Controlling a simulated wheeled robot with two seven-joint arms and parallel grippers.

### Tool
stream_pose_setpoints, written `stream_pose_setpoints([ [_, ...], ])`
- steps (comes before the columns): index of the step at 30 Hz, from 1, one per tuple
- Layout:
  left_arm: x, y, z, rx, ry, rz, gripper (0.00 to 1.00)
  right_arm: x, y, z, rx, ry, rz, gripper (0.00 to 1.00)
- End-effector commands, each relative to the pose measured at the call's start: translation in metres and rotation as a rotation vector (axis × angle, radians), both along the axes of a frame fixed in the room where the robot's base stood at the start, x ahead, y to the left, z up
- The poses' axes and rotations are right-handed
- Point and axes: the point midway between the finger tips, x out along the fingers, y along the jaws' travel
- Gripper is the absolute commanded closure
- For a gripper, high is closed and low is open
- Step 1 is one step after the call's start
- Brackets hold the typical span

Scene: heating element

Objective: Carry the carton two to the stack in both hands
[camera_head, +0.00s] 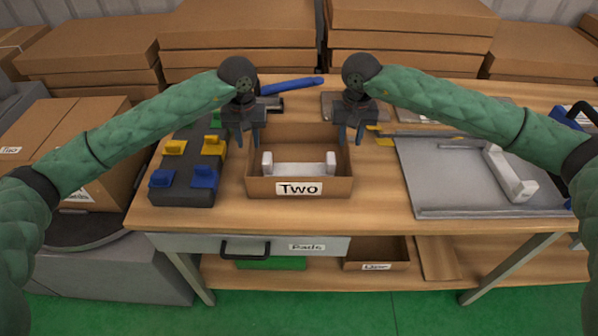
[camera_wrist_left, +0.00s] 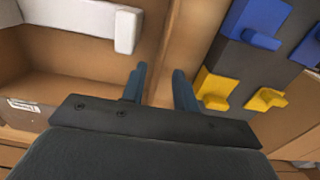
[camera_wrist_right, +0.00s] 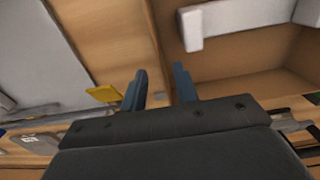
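The carton two (camera_head: 258,187) is an open brown box with a "Two" label on its front, standing on the workbench. A white U-shaped part (camera_head: 298,169) lies inside it. My left gripper (camera_head: 246,142) is at the carton's left wall, and my right gripper (camera_head: 350,140) is at its right wall. In the left wrist view the left fingers (camera_wrist_left: 160,85) stand apart on either side of the wall rim. In the right wrist view the right fingers (camera_wrist_right: 160,85) straddle the other wall likewise. Both look open; contact with the walls cannot be told.
A dark block with yellow and blue pieces (camera_head: 185,190) stands close left of the carton. A grey tray (camera_head: 440,180) with a white part lies right. Brown boxes (camera_head: 95,135) sit at far left on a round grey base. More cartons (camera_head: 240,40) are stacked behind the bench.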

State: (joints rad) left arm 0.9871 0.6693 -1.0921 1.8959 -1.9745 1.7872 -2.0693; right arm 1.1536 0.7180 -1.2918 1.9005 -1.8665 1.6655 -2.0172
Motion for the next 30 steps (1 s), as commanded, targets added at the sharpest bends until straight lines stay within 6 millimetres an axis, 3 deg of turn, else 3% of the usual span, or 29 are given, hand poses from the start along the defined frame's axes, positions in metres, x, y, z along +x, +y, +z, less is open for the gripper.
stream_pose_setpoints([
  [16, 0.0, 0.0, -0.011, 0.0, 0.001, 0.0, 0.7, 0.0, 0.0, -0.011, 0.0, 0.001, 0.0, 0.7],
  [30, 0.0, 0.0, -0.069, 0.0, 0.002, 0.0, 0.7, 0.0, 0.0, -0.069, 0.0, 0.001, -0.001, 0.7],
])
